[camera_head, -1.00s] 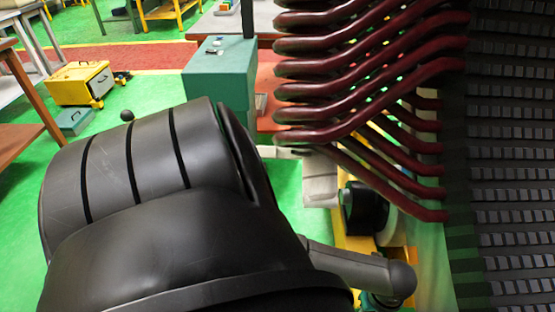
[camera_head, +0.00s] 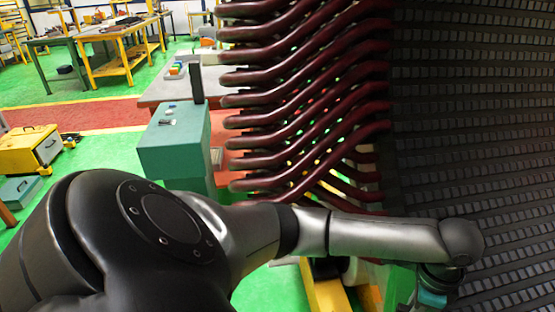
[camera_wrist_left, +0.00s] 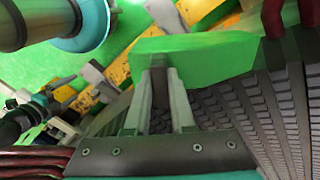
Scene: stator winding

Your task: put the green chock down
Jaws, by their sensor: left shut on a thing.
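In the left wrist view the green chock (camera_wrist_left: 205,56) is a bright green wedge-like block. My left gripper (camera_wrist_left: 160,85) is shut on it, with both pale fingers reaching up to its near side. The slotted dark inner wall of the stator (camera_wrist_left: 265,110) lies right behind and beside the chock; I cannot tell whether they touch. In the head view my left arm reaches across to the right in front of the stator wall (camera_head: 470,120). Its gripper and the chock are out of that picture, below the wrist. My right gripper is not recognisable in either view.
Dark red winding bars (camera_head: 300,100) stick out leftward from the stator, above and behind my arm. A teal cabinet (camera_head: 175,145) stands left of them. A yellow beam (camera_head: 325,290) lies low beneath the arm. Open green floor is at the left.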

